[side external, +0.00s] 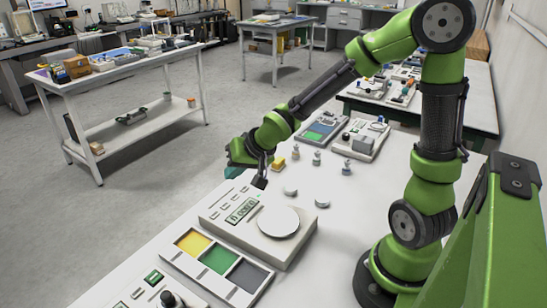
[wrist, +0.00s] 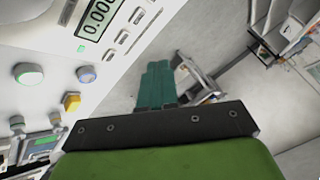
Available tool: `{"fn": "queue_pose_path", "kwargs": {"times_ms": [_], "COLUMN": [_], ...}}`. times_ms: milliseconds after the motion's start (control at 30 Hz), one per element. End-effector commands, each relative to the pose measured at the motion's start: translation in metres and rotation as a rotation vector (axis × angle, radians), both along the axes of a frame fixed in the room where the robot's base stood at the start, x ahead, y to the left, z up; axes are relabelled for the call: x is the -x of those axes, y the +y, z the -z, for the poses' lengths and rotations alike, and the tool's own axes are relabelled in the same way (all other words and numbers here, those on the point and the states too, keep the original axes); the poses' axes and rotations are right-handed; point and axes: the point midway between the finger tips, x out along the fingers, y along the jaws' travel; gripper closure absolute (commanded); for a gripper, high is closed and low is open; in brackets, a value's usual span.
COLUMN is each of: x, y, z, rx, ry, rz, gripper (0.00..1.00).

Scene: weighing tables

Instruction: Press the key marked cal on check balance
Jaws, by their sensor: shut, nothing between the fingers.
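A white balance (side external: 221,228) with a round pale pan (side external: 278,221) sits on the near table in the side view. Its lit display (side external: 241,210) and a row of small keys are left of the pan. In the wrist view the balance fills the upper left, with its display (wrist: 98,16) starting 0.00 and several keys (wrist: 122,37) beside it. The key markings are too small to read, so I cannot tell which is cal. My gripper (wrist: 158,66) is shut and empty, its teal fingers beyond the key edge in the wrist view. In the side view it hangs behind the balance.
A tray of yellow, green and grey panels (side external: 218,258) lies in front of the balance. A yellow block (side external: 277,163), small weights (side external: 317,157) and pale discs (side external: 322,201) stand behind it. More instruments (side external: 361,138) are farther back. Bare tabletop lies right of the balance.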

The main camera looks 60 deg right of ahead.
Motion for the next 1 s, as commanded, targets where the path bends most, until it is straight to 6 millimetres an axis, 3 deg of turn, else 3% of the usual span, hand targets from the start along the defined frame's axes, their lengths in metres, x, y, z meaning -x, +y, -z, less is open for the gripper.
{"fn": "queue_pose_path", "kwargs": {"times_ms": [167, 567, 767, 1000], "x": [-0.019, -0.02, -0.02, -0.019], "y": [0.01, 0.01, 0.011, 0.012], "z": [-0.017, -0.018, -0.009, 0.015], "rx": [-0.052, -0.066, -0.072, -0.064], "ry": [-0.108, -0.114, -0.112, -0.11], "rz": [0.023, 0.037, 0.035, 0.033], "gripper": [1.0, 1.0, 1.0, 1.0]}}
